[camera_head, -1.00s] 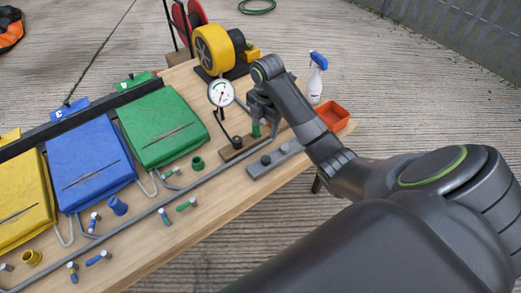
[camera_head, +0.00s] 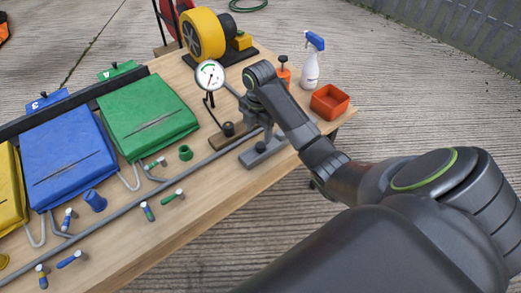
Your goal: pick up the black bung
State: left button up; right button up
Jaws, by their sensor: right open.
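A small black bung (camera_head: 260,147) stands upright on a grey block (camera_head: 270,153) near the right edge of the wooden table. Another small black piece (camera_head: 228,129) sits on a brown wooden block (camera_head: 224,139) just to its left. My right gripper (camera_head: 264,127) is open, above and just behind the grey block, pointing down. Its fingers are dark and partly hidden by the wrist, so the gap between them is hard to see. The gripper appears empty and apart from the bung. My left gripper is out of view.
A dial gauge (camera_head: 210,75) stands left of my right wrist. An orange tray (camera_head: 330,102), a spray bottle (camera_head: 311,62) and a black-topped orange piece (camera_head: 283,73) are to the right. A yellow wheel (camera_head: 203,34) is behind. Green (camera_head: 150,115) and blue (camera_head: 68,150) folded pieces lie left.

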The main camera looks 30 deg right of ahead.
aim_at(261, 145)
jog(key=shift+s+d+f+b, duration=0.1)
jog(key=shift+f+b, duration=0.5)
jog(key=shift+f, duration=0.15)
jog(key=f, duration=0.2)
jog(key=f+b, duration=0.1)
jog(key=f, duration=0.1)
jog(key=shift+s+d+f, duration=0.1)
jog(key=shift+s+d, duration=0.05)
jog(key=shift+d, duration=0.05)
jog(key=shift+c, duration=0.5)
jog(key=c, duration=1)
